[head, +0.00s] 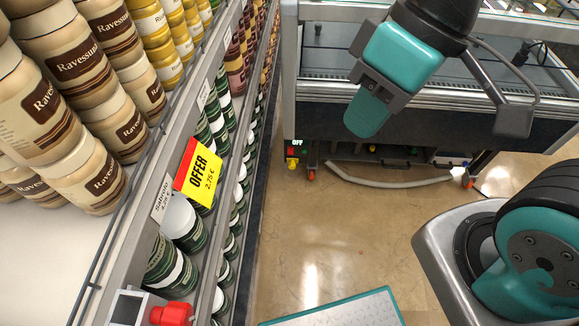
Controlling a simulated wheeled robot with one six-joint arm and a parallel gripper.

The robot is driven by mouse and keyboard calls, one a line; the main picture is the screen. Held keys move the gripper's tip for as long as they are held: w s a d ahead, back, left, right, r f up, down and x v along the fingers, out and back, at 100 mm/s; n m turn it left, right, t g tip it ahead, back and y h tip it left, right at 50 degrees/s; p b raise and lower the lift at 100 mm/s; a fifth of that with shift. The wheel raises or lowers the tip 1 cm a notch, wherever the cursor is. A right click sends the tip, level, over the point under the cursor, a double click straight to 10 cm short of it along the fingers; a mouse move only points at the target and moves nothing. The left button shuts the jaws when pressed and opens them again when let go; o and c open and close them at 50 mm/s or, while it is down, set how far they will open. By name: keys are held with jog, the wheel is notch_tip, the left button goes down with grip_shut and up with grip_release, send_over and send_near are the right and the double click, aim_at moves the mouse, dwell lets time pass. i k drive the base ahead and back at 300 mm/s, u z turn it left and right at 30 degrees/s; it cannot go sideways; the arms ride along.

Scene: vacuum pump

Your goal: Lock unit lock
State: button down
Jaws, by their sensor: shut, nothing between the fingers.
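The unit (325,100) is a long glass-topped, dark-fronted cabinet across the upper right, standing on orange castors. At its lower left corner are a small green "OFF" sign, a red part and a yellow part (292,163). I cannot tell which part is the lock. My gripper (366,114), teal and dark grey, hangs from the top in front of the unit's front panel. Its fingers are together with nothing visible between them. It appears apart from the unit and covers part of its front.
A shelf rack (150,170) full of jars runs along the left, with a yellow and red offer tag (200,172). A pale hose (390,182) lies on the floor under the unit. A box with a red knob (171,314) is at lower left. The tiled floor (330,240) between is clear.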

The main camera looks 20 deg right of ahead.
aim_at(291, 161)
jog(key=k, duration=1.2)
jog(key=z, duration=0.85)
jog(key=i, duration=1.45)
jog(key=u, duration=0.7)
jog(key=i, duration=0.7)
jog(key=u, duration=0.75)
